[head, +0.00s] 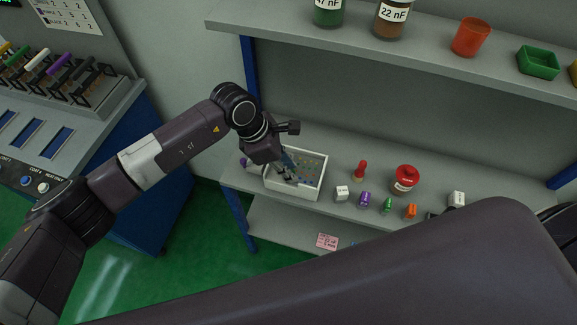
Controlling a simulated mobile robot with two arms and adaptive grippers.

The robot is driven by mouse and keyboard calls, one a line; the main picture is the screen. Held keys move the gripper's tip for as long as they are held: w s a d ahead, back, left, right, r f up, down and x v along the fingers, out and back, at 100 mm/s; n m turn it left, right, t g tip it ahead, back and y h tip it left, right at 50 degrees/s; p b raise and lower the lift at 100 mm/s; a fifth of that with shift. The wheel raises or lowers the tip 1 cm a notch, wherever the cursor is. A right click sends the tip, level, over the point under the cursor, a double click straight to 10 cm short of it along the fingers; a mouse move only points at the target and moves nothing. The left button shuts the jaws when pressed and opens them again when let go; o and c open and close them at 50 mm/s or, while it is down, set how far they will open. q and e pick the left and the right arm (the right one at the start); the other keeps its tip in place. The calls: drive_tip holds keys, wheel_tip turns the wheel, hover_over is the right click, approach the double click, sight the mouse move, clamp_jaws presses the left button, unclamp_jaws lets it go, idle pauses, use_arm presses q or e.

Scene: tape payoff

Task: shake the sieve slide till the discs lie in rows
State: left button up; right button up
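A white open tray (322,176) stands on the grey bench, with a grey-blue inner surface that bears small specks; I cannot tell whether these are discs or holes, or whether they lie in rows. My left gripper (291,172) reaches down into the left part of the tray. Its dark fingers and a blue piece beside them hide that part of the tray. I cannot make out whether the fingers are closed on anything. My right arm crosses the foreground at the lower right, and its gripper is not seen.
A shelf (300,38) with jars and cups overhangs the bench. A blue cabinet stands at the left.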

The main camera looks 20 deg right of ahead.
use_arm(q)
clamp_jaws()
drive_tip(key=shift+w+a+f+b, duration=0.15)
drive_tip(key=shift+w+a+b, duration=0.5)
drive_tip(key=shift+a+b, duration=0.4)
drive_tip(key=shift+w, duration=0.15)
drive_tip(key=shift+a+r, duration=0.1)
drive_tip(key=shift+r, duration=0.15)
drive_tip(key=shift+o, duration=2.1)
unclamp_jaws()
